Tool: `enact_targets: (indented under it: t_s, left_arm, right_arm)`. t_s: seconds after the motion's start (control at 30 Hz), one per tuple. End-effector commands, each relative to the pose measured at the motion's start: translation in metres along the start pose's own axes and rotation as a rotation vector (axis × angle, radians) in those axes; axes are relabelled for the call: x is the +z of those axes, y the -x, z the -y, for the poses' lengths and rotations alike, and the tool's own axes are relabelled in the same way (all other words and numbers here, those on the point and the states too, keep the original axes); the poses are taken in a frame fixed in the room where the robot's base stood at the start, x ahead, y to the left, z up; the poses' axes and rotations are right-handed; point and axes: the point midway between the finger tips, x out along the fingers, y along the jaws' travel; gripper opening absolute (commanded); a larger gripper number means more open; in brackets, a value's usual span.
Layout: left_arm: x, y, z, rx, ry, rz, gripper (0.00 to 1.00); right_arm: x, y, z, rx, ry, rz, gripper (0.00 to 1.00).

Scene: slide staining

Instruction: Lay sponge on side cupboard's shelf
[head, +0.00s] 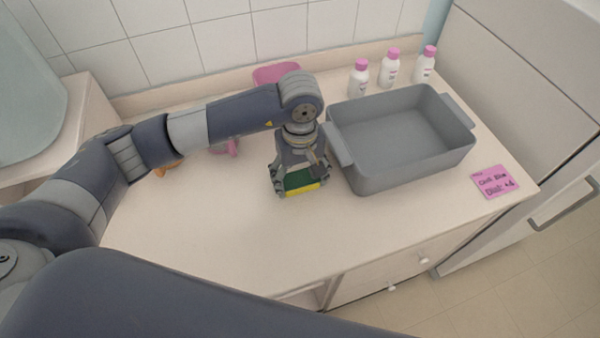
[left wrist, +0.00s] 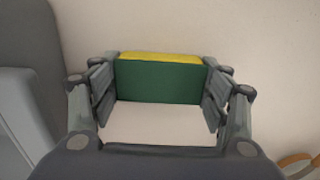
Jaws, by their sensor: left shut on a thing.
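A green and yellow sponge (head: 301,181) is between the fingers of my left gripper (head: 299,188), over the countertop and just left of the grey tub. In the left wrist view the sponge (left wrist: 157,80) shows its green face with a yellow strip along the top. The left gripper's fingers (left wrist: 160,92) press on its two ends. I cannot tell whether the sponge touches the counter. An open gap (head: 312,294) under the counter's front edge, left of the drawers, may be the cupboard's opening; its shelf is mostly hidden. My right gripper is out of view.
The grey tub (head: 350,176) fills the counter's right middle. Several white bottles with pink caps (head: 390,68) stand behind it. A pink note (head: 495,182) lies to its right. A pink item (head: 277,73) is behind my arm. The front left countertop (head: 200,240) is clear.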

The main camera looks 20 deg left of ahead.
Motion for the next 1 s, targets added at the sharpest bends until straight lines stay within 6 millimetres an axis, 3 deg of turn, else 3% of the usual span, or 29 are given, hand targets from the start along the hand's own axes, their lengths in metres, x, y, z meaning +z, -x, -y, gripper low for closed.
enact_targets:
  t_s: [0.33, 0.37, 0.43, 0.97, 1.0]
  left_arm:
    - [0.000, -0.005, 0.000, 0.001, 0.000, -0.001, 0.51]
    - [0.000, -0.003, 0.000, 0.001, 0.000, -0.001, 0.74]
    - [0.000, -0.003, 0.000, 0.000, 0.000, -0.001, 0.90]
    - [0.000, 0.003, 0.000, 0.000, 0.000, 0.000, 0.90]
    - [-0.001, 0.005, -0.001, 0.003, 0.000, -0.003, 0.90]
  right_arm:
    - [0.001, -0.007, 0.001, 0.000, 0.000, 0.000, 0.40]
    - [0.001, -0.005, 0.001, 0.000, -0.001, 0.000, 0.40]
    - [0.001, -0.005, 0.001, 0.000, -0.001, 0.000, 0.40]
    - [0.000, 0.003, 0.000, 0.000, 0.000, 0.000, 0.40]
    - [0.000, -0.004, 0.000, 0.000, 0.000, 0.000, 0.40]
